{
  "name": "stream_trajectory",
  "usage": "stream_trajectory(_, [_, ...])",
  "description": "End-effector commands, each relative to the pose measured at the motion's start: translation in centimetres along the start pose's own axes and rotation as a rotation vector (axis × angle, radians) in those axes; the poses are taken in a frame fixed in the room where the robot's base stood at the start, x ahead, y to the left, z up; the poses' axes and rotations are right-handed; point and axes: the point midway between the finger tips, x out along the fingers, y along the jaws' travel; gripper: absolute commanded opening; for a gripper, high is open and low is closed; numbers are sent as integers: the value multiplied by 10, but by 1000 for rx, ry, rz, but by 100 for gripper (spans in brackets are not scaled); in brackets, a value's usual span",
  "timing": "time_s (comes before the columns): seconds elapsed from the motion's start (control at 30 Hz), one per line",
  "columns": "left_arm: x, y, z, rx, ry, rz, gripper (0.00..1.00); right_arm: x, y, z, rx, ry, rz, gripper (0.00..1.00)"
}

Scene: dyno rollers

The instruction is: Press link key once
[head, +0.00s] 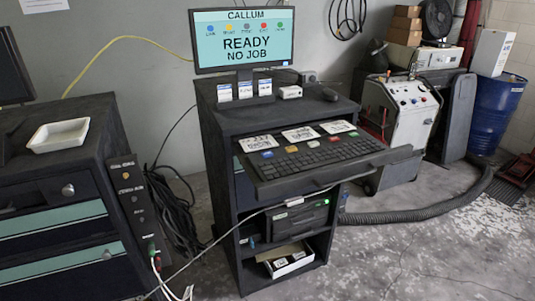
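A dark keyboard (315,158) lies on the pulled-out tray of a dark cabinet. A row of coloured keys runs along its back edge: a blue key (267,154) at the left, then a yellow key (291,149), a grey key (313,143), a red key (334,139) and a green key (353,133). The monitor (243,43) above reads "CALLUM", "READY" and "NO JOB". Its leftmost dot is blue, with a small label that seems to read LINK. Labels on the keys are too small to read. Neither gripper is in view.
White cards (259,143) lie behind the coloured keys. The tray (330,171) juts out from the cabinet (222,185). A workbench with a white tray (60,134) stands at the left. A wheeled machine (405,105) and a hose (420,212) are at the right. Floor is open in front right.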

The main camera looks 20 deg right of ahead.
Motion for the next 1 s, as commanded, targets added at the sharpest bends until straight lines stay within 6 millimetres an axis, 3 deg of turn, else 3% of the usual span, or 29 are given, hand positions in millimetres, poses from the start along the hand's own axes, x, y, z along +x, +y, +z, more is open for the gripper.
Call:
stream_trajectory(0.03, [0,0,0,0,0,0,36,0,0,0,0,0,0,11])
stream_trajectory(0.1, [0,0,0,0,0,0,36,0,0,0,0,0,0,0])
stream_trajectory(1.0, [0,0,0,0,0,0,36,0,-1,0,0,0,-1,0])
